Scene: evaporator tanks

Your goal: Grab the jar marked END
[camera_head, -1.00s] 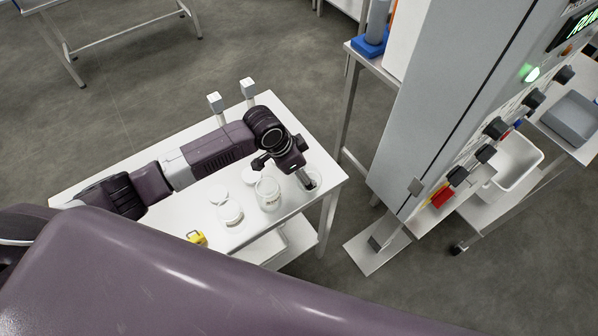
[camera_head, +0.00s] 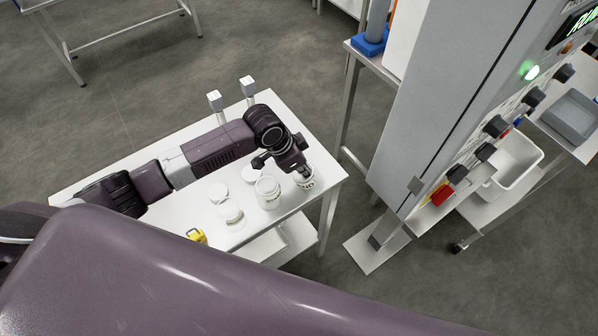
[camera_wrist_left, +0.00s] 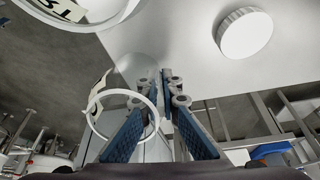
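The clear jar marked END (camera_head: 306,183) stands near the right end of the white table; only "ND" of its label shows in the head view. My left gripper (camera_head: 301,172) is right over it, pointing down, and hides part of the jar. In the left wrist view the blue finger pads of the left gripper (camera_wrist_left: 165,110) stand apart. A white jar rim (camera_wrist_left: 91,118) overlaps the left finger, and its right edge lies in the gap between the pads. Whether a finger is inside the jar or touches it I cannot tell. My right gripper is not in view.
Two other clear jars, one in the middle (camera_head: 268,192) and one at the left (camera_head: 231,212), stand close by. White lids (camera_head: 218,192) lie behind them. A yellow item (camera_head: 197,236) sits at the table's front edge. A tall grey cabinet (camera_head: 440,110) stands to the right.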

